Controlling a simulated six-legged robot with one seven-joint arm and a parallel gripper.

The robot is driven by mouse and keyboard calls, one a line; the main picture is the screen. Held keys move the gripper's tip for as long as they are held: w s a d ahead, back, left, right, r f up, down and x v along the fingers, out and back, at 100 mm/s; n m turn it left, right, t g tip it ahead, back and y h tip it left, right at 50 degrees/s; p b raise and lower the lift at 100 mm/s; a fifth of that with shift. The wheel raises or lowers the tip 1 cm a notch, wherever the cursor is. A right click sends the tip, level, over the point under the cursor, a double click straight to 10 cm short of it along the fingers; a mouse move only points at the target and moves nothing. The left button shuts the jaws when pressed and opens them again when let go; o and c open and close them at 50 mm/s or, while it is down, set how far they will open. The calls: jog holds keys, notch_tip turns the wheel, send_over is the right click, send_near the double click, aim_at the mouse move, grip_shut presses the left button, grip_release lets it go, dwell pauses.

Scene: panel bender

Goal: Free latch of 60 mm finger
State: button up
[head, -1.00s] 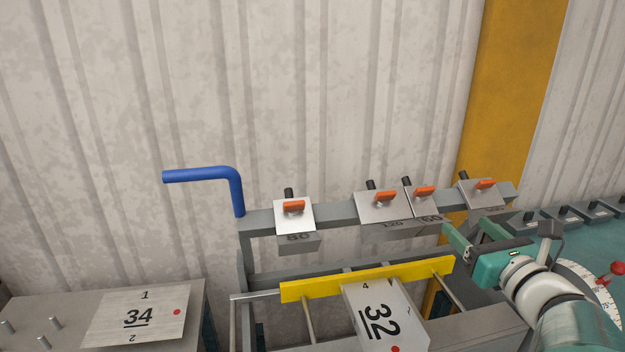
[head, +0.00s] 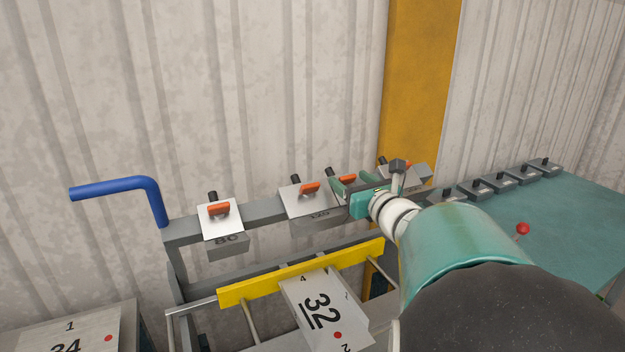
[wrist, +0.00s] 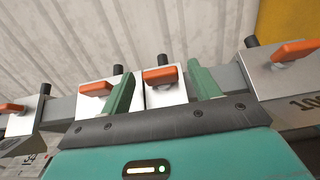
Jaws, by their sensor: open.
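The 60 mm finger (wrist: 165,95) is a narrow grey block on the rail, between the 120 and 100 fingers. Its orange latch (wrist: 160,75) lies crosswise on top; it also shows in the head view (head: 348,180). My gripper (wrist: 159,72) is open, with one green fingertip on each side of this latch in the wrist view. In the head view my gripper (head: 358,183) is at the 60 finger and covers most of its block and label. I cannot tell whether the fingertips touch the latch.
The 120 finger (head: 300,198) stands close to the left, the 100 finger (wrist: 285,75) to the right. The 80 finger (head: 221,220) is farther left, beside a blue bent handle (head: 120,188).

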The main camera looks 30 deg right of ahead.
jog(key=c, duration=1)
jog(key=shift+d+n+y, duration=0.1)
jog(key=shift+n+y, duration=0.3)
jog(key=shift+y, duration=0.1)
jog(key=n+y, duration=0.3)
jog(key=n+g+y, duration=0.1)
jog(key=shift+d+n+y, duration=0.3)
jog(key=shift+n, duration=0.1)
jog(key=n+g+y, duration=0.1)
jog(key=n, duration=0.1)
jog(key=n+g+y, duration=0.1)
jog(key=n+y, duration=0.1)
jog(key=n+g+y, duration=0.1)
jog(key=shift+w+d+r+n, duration=0.2)
jog(key=shift+d+n, duration=0.1)
jog(key=shift+n, duration=0.1)
jog(key=n+g+y, duration=0.1)
jog(key=n, duration=0.1)
jog(key=n+g+y, duration=0.1)
jog(key=n+g, duration=0.1)
jog(key=n+g+y, duration=0.1)
jog(key=n+g, duration=0.1)
jog(key=shift+w+d+r, duration=0.15)
jog(key=shift+w+d, duration=0.1)
jog(key=shift+w, duration=0.05)
jog(key=shift+w+r+n+g, duration=0.1)
jog(key=shift+n+g, duration=0.95)
jog(key=shift+w+r+n+g, duration=0.1)
jog(key=shift+n+g, duration=0.95)
